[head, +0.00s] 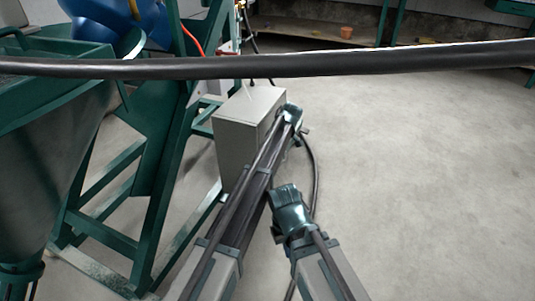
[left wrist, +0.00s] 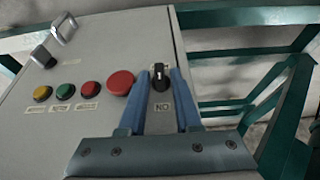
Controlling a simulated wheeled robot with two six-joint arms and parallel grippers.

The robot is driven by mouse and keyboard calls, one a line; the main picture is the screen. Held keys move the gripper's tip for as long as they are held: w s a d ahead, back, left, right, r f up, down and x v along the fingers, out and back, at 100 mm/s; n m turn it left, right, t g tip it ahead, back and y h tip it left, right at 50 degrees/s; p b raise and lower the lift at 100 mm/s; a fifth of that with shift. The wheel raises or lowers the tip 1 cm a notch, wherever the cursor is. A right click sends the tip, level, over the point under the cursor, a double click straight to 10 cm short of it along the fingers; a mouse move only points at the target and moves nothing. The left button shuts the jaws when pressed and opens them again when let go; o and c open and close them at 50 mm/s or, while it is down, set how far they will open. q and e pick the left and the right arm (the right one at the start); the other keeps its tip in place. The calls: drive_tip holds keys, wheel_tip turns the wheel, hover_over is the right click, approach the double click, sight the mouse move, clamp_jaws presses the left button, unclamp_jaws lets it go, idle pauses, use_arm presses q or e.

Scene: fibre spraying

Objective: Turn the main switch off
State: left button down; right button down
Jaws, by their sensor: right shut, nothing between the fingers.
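The main switch (left wrist: 160,77) is a small black knob with a pale mark on the grey control box (left wrist: 110,55), at the right end of a row of buttons. A label below it reads ON, upside down in this view. My left gripper (left wrist: 159,75) has its blue fingers one on each side of the knob, with a narrow gap to it. In the head view the control box (head: 240,130) stands beyond my left arm; the switch and the left fingers are hidden there. My right gripper (head: 287,200) is shut and empty, low and apart from the box.
Beside the switch are a large red button (left wrist: 120,83), smaller red, green and yellow buttons, and a metal handle (left wrist: 64,27). A black hose (head: 270,66) crosses the head view. A green frame (head: 150,175) and a hopper (head: 55,150) stand left. The floor right is clear.

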use_arm(q)
drive_tip(key=shift+s+a, duration=0.1)
drive_tip(key=shift+s, duration=0.05)
drive_tip(key=shift+s+a+f+n+t+h+b, duration=0.15)
drive_tip(key=shift+n+t+h+b, duration=0.15)
drive_tip(key=shift+t+b, duration=0.6)
drive_tip(key=shift+s+d+n+t+h+b, duration=0.15)
drive_tip(key=shift+t+h+b, duration=0.3)
drive_tip(key=shift+t, duration=0.8)
drive_tip(key=shift+s+a+f+n+t+h+b, duration=0.15)
drive_tip(key=shift+n+t+h+b, duration=0.15)
drive_tip(key=shift+t+b, duration=0.6)
drive_tip(key=shift+r, duration=0.1)
drive_tip(key=c, duration=0.9)
unclamp_jaws()
